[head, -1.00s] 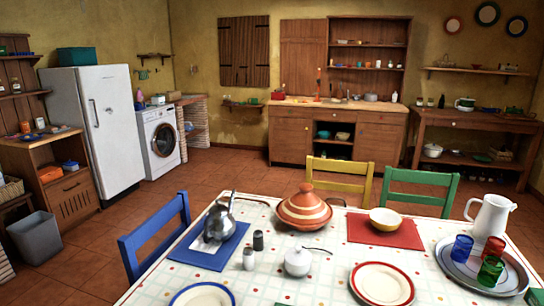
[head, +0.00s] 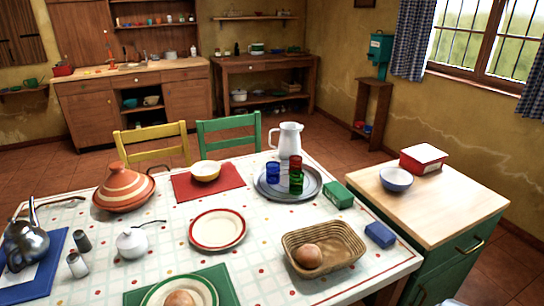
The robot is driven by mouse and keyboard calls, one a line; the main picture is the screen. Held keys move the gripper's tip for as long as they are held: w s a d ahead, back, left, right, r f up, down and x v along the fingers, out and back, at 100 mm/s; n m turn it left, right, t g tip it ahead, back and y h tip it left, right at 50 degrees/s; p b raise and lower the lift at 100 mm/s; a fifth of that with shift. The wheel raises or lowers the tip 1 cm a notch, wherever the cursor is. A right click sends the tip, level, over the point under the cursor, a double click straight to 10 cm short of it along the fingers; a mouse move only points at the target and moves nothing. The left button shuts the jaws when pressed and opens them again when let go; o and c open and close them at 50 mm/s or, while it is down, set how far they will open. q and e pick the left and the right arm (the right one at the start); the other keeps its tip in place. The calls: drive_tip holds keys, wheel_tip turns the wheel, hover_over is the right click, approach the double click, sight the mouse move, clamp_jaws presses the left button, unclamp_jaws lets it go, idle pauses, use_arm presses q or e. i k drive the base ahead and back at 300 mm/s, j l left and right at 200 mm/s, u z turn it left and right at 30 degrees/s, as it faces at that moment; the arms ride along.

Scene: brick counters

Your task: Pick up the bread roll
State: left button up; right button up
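A round brown bread roll (head: 308,256) lies in a wicker basket (head: 347,243) near the front right of the table in the head view. A second round roll (head: 181,299) sits on a green-rimmed plate (head: 208,291) on a green placemat (head: 226,284) and is cut by the bottom edge of the picture. Neither of my grippers is in view.
A green cabinet (head: 450,203) stands right.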

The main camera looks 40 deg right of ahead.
sight(309, 256)
drive_tip(key=i+l+z, duration=0.1)
drive_tip(key=z, duration=1.45)
drive_tip(key=i+l, duration=0.05)
